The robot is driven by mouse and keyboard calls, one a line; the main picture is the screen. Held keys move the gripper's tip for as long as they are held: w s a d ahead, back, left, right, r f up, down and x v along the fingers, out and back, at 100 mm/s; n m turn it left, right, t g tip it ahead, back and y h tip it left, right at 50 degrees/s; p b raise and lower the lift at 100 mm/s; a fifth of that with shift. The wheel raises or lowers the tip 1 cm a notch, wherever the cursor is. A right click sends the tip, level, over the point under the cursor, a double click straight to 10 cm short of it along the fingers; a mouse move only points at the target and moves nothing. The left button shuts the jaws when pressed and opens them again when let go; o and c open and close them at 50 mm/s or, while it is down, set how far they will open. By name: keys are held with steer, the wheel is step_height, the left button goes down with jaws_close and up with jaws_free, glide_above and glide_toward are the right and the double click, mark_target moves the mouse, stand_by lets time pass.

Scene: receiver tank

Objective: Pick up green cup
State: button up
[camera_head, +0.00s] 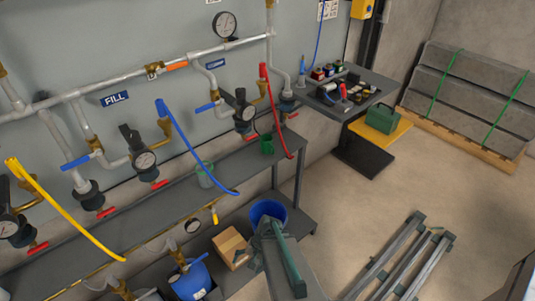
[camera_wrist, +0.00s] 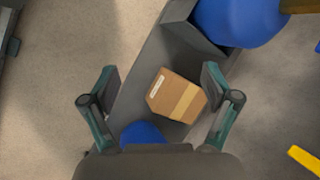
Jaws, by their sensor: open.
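A small dark green cup (camera_head: 267,144) stands upright on the upper grey shelf (camera_head: 150,216), near its right end and beside the red hose. A paler, grey-green cup (camera_head: 205,176) stands further left on the same shelf, behind the blue hose. My gripper (camera_wrist: 160,78) is open and empty, with its two fingers spread wide in the wrist view. It points down over a cardboard box (camera_wrist: 176,95), which shows below and between the fingers. Neither cup shows in the wrist view. In the head view my arm is low and in front of the shelf, below the green cup.
Red (camera_head: 275,110), blue (camera_head: 195,150) and yellow (camera_head: 65,208) hoses hang over the upper shelf from the pipes. A blue bucket (camera_head: 268,211), the box and a blue drum (camera_head: 188,280) are low down near my arm. Metal rails (camera_head: 400,257) lie on the floor; open floor extends right.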

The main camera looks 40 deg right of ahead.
steer(key=w+d+r+m+t+b, duration=0.2)
steer(key=w+d+r+m+t, duration=0.3)
steer(key=w+d, duration=0.4)
steer(key=m+t+h+b, duration=0.2)
steer(key=m+t+h, duration=0.75)
steer(key=m, duration=1.25)
glide_toward(270, 146)
step_height(270, 146, down, 2)
steer(key=w+d+t+y, duration=0.2)
steer(key=w+d, duration=0.1)
steer(key=w, duration=0.9)
steer(key=shift+w+d+f, duration=0.25)
steer(key=shift+w, duration=0.1)
steer(key=c, duration=1.4)
steer(key=shift+r, duration=0.1)
